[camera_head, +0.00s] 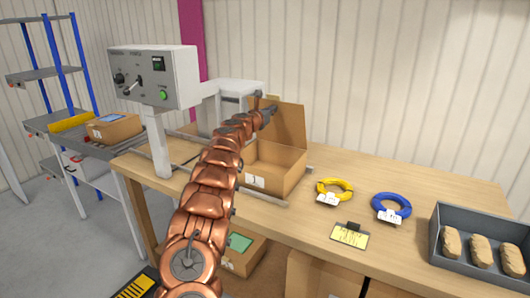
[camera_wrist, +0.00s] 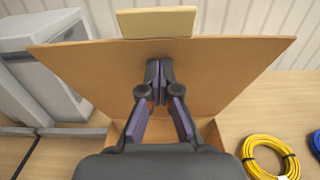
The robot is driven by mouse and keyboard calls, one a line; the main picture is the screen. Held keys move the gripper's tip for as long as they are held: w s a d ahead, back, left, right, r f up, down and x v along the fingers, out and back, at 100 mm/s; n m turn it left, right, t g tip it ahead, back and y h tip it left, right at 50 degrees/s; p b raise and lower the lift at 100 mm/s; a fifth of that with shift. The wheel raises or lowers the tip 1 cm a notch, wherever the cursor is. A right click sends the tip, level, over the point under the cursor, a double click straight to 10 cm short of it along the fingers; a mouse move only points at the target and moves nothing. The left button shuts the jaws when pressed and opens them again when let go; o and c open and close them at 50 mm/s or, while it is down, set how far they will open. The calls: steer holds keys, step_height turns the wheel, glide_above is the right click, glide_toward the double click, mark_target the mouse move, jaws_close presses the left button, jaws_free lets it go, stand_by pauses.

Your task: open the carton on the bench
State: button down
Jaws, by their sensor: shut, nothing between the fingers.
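The carton (camera_head: 277,176) stands on the bench (camera_head: 330,218), left of the coiled cables. Its lid (camera_head: 291,124) is raised, standing roughly upright at the back of the box. In the wrist view the lid's broad inner face (camera_wrist: 215,75) fills the middle, with part of the box showing below it. My gripper (camera_head: 264,106) is above the carton, close to the lid's upper left part. In the wrist view my gripper's fingertips (camera_wrist: 159,68) are together in front of the lid, with nothing between them. I cannot tell whether they touch it.
A grey control box (camera_head: 155,77) on a post stands left of my arm. A yellow cable coil (camera_head: 335,191) and a blue one (camera_head: 391,208) lie to the right. A grey crate (camera_head: 438,232) with several brown bundles is at the far right. A yellow note (camera_head: 349,236) lies near the front edge.

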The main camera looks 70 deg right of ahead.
mark_target(276, 104)
steer(key=shift+s+d+r+p, duration=0.15)
steer(key=shift+d+p, duration=0.2)
steer(key=shift+p, duration=0.4)
steer(key=shift+d+r+p, duration=0.15)
steer(key=shift+d+p, duration=0.15)
steer(key=shift+p, duration=0.4)
steer(key=shift+s+d+r+p, duration=0.15)
steer(key=shift+d+r+p, duration=0.2)
steer(key=shift+p, duration=0.55)
steer(key=p+x, duration=0.1)
steer(key=p, duration=0.3)
steer(key=shift+d, duration=0.4)
steer(key=shift+s+d+r+p, duration=0.25)
steer(key=shift+d+r+p, duration=0.15)
steer(key=shift+d+p, duration=0.45)
steer(key=shift+d+f+p, duration=0.15)
steer(key=shift+d+p, duration=0.05)
steer(key=shift+p, duration=0.4)
steer(key=shift+f, duration=0.1)
